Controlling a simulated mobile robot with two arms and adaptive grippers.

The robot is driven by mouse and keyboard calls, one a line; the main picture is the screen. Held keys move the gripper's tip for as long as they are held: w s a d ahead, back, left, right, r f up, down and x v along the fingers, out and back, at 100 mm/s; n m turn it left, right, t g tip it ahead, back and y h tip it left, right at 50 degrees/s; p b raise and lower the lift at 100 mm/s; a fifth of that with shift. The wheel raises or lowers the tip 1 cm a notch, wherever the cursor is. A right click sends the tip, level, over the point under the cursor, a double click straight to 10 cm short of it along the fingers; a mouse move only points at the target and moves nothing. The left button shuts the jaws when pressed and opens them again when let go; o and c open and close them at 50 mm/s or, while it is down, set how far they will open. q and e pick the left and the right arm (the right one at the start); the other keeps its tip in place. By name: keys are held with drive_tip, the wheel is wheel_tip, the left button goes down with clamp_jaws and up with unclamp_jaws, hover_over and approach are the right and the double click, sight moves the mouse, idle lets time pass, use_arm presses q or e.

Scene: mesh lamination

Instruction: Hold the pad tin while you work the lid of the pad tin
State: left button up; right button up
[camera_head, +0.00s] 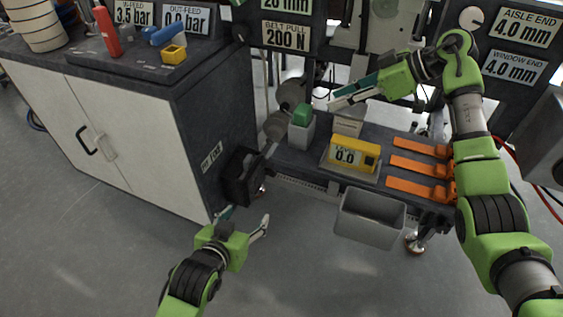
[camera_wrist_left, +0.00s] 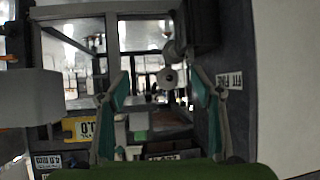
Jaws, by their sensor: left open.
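A small pale box with a label on its front (camera_head: 348,121) stands on the dark bench behind the yellow gauge; it may be the pad tin, but I cannot tell for sure. A separate lid cannot be made out. My left gripper (camera_head: 247,218) is open and empty, low in front of the cabinet and apart from the bench things; its fingers also show in the left wrist view (camera_wrist_left: 162,90). My right gripper (camera_head: 332,99) is just above and left of the pale box. Its fingers are seen nearly edge-on, so its opening is unclear.
A grey holder with a green block (camera_head: 301,130) stands left of the pale box. A yellow gauge (camera_head: 354,155) reads 0.0. Orange clamps (camera_head: 420,168) lie at the right. A grey bin (camera_head: 369,218) hangs at the bench front. A white-doored cabinet (camera_head: 130,140) stands left. Floor is clear.

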sight(297, 135)
use_arm(q)
drive_tip(key=w+d+r+m+t+h, duration=0.1)
drive_tip(key=w+d+r+t+h, duration=0.4)
drive_tip(key=w+d+r, duration=0.5)
drive_tip(key=shift+t+y, duration=0.3)
drive_tip(key=shift+y, duration=0.4)
drive_tip(key=x, duration=0.4)
drive_tip(key=a+x, duration=0.1)
drive_tip(key=x, duration=0.6)
drive_tip(key=shift+w+r, duration=0.4)
drive_tip(key=shift+w, duration=0.1)
drive_tip(key=shift+c, duration=0.4)
drive_tip(key=c, duration=1.6)
